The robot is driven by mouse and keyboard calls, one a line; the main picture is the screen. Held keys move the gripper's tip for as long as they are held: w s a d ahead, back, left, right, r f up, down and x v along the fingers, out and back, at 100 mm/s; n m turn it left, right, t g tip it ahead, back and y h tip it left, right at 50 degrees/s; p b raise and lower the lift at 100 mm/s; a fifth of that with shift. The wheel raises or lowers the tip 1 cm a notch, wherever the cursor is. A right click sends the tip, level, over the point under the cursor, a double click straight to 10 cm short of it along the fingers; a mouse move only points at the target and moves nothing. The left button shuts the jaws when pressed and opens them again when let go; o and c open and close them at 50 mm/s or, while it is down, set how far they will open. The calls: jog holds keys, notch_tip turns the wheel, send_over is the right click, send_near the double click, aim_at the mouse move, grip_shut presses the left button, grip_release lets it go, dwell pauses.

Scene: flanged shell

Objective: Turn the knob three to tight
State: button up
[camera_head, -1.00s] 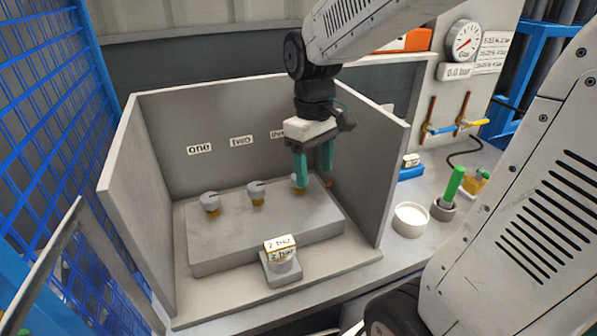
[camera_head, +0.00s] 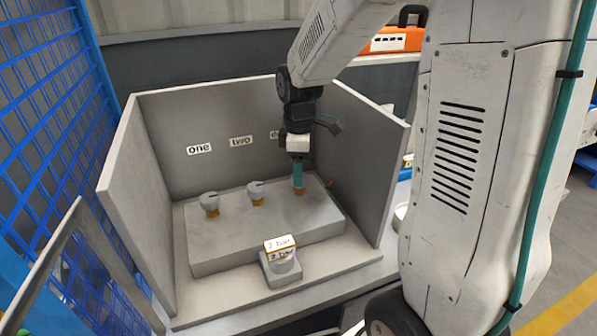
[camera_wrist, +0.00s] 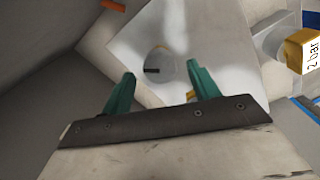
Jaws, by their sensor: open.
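My gripper (camera_wrist: 160,82) is open and empty there. In the head view my gripper (camera_head: 298,180) points down at the right end of the grey block, over knob three. The fingers hide most of that knob; its brassy base (camera_head: 299,191) shows just below them. I cannot tell whether a finger touches it. The label for three (camera_head: 274,135) is partly covered by my wrist.
Knob one (camera_head: 210,203) and knob two (camera_head: 256,192) stand left on the grey block (camera_head: 225,238). A box marked 2 bar (camera_head: 279,246) stands in front. Grey panels (camera_head: 357,150) enclose the block at left, back and right. Blue mesh (camera_head: 50,120) is at far left.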

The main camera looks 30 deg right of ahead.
jog(key=shift+f, duration=0.75)
jog(key=c, duration=1)
jog(key=shift+o, duration=0.2)
jog(key=shift+m, duration=0.3)
jog(key=m, duration=0.4)
jog(key=shift+m, duration=0.3)
jog(key=m, duration=0.4)
jog(key=shift+m, duration=0.3)
